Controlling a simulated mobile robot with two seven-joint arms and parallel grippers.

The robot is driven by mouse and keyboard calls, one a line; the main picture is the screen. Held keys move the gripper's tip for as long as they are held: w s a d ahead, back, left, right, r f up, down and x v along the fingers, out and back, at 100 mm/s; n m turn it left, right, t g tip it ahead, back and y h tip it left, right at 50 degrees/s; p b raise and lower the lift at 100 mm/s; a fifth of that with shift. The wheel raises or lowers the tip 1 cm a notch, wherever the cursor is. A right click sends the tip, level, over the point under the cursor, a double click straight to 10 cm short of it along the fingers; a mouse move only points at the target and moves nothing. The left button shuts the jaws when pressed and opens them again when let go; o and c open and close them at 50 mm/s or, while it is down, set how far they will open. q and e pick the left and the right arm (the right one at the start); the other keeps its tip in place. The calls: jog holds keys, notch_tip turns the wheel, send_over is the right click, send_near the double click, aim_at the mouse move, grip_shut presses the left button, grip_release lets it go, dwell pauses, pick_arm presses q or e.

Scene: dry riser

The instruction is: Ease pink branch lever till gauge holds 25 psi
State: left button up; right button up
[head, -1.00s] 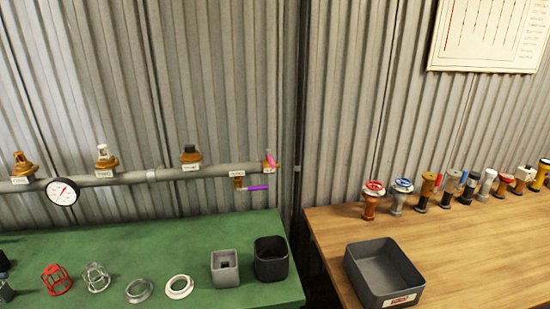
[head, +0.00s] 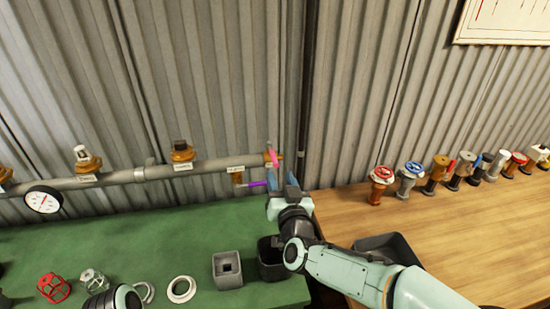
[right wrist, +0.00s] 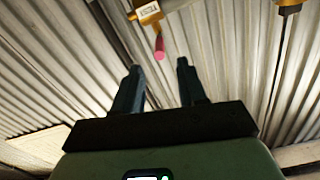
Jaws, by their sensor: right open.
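The pink lever (head: 273,158) sits on a brass valve at the right end of the grey pipe (head: 117,177). A purple lever (head: 257,184) points right from a smaller brass valve (head: 237,176) below the pipe. The gauge (head: 43,200), with a white face and black rim, is on the pipe at the left; its reading is too small to tell. My right gripper (head: 282,184) is open and empty, just below the pink lever in the head view. In the right wrist view the pink lever (right wrist: 160,47) shows beyond and between the open fingers (right wrist: 157,88), apart from them.
A green bench (head: 130,245) holds a grey box (head: 227,270), a dark box (head: 268,268), rings and cages. A wooden table (head: 335,215) at right holds a dark tray (head: 375,241) and a row of valves and fittings. Corrugated wall stands close behind the pipe.

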aim_at(275, 160)
jog(key=w, duration=0.2)
jog(key=w+a+p, duration=0.1)
jog(key=w, duration=0.2)
jog(key=w+p, duration=0.1)
jog(key=w, duration=0.2)
jog(key=shift+a, duration=0.25)
pick_arm(q)
jog(key=r, duration=0.1)
jog(key=w+r, duration=0.1)
jog(key=shift+w+r, duration=0.25)
jog(key=shift+r, duration=0.05)
pick_arm(e)
grip_shut()
